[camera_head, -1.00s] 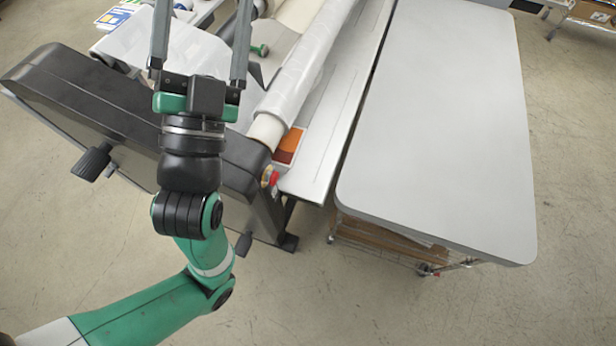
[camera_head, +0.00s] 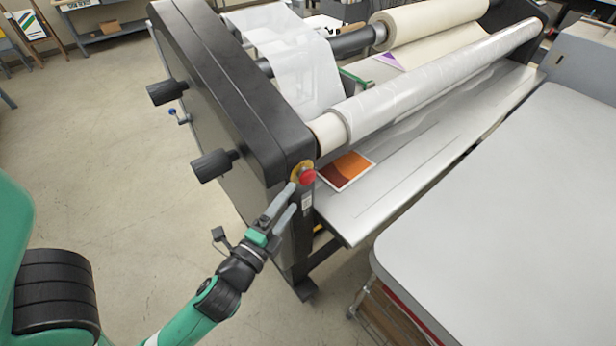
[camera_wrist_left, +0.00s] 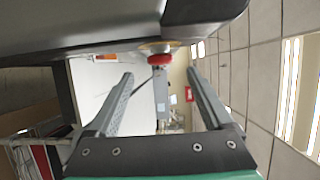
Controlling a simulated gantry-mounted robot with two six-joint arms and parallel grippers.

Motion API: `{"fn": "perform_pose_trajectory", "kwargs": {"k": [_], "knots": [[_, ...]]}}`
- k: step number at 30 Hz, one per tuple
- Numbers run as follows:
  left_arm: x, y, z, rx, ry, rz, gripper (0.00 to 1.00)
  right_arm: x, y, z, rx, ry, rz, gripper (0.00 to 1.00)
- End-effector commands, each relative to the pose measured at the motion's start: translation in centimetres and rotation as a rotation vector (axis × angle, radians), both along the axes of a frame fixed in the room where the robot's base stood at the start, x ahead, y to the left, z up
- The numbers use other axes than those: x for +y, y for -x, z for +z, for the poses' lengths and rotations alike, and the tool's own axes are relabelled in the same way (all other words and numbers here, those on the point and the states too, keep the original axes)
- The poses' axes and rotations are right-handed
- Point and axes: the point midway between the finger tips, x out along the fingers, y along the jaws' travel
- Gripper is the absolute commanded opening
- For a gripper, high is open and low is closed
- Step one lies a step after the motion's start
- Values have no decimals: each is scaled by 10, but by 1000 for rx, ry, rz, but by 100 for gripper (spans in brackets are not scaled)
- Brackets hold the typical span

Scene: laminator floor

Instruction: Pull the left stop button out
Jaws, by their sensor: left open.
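The left stop button (camera_head: 308,177) is a red mushroom knob on a yellow base at the near end of the laminator, on its black end housing. It also shows in the left wrist view (camera_wrist_left: 160,59), ahead of the fingertips and between their lines. My left gripper (camera_head: 291,199) is open, just below and to the left of the button in the head view. Its two grey fingers (camera_wrist_left: 160,76) are spread with nothing between them, and look short of the button. My right gripper is not in view.
The laminator's black end housing (camera_head: 225,85) rises beside the button, with black knobs (camera_head: 212,165) on its outer side. A film roll (camera_head: 440,80) and an orange print (camera_head: 347,170) lie right of it. A grey table (camera_head: 510,200) stands at right.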

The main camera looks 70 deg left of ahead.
Motion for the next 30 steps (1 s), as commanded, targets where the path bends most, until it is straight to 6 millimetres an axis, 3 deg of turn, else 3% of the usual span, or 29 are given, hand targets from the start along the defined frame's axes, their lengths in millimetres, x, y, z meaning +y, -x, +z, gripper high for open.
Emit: {"fn": "perform_pose_trajectory", "kwargs": {"k": [6,12,22,23,30], "knots": [[33,-39,3,-4,0,4,85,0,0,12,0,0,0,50],[53,-63,1,-3,-1,2,85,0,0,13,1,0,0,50],[57,-69,0,-1,0,0,85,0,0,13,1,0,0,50],[57,-69,0,-1,0,0,83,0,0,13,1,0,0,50],[57,-69,0,-1,0,0,40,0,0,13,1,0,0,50]]}}
